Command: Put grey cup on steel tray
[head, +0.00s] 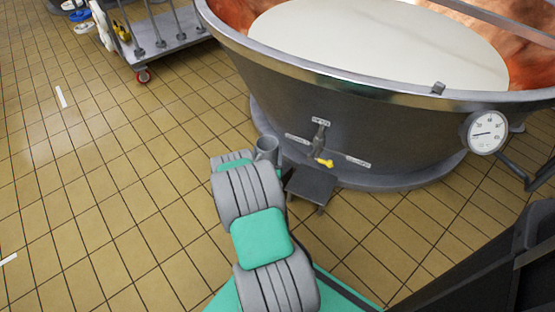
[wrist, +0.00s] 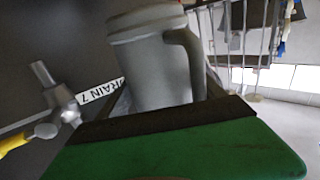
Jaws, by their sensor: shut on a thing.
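The grey cup (head: 266,147) is upright at the end of my arm, in front of the large vat. In the wrist view the cup (wrist: 153,65) shows large, with its handle to the right. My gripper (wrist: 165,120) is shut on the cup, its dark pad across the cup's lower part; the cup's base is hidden. A small dark grey square top on short legs (head: 312,185) stands on the floor just right of the cup. It may be the steel tray, but I cannot tell for sure. The cup appears apart from it.
The vat (head: 400,130) holds white liquid and fills the upper right. Its drain tap with yellow handle (head: 323,162) juts out above the square top; it also shows in the wrist view (wrist: 60,100). A wheeled trolley (head: 150,40) stands at upper left. Tiled floor at left is clear.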

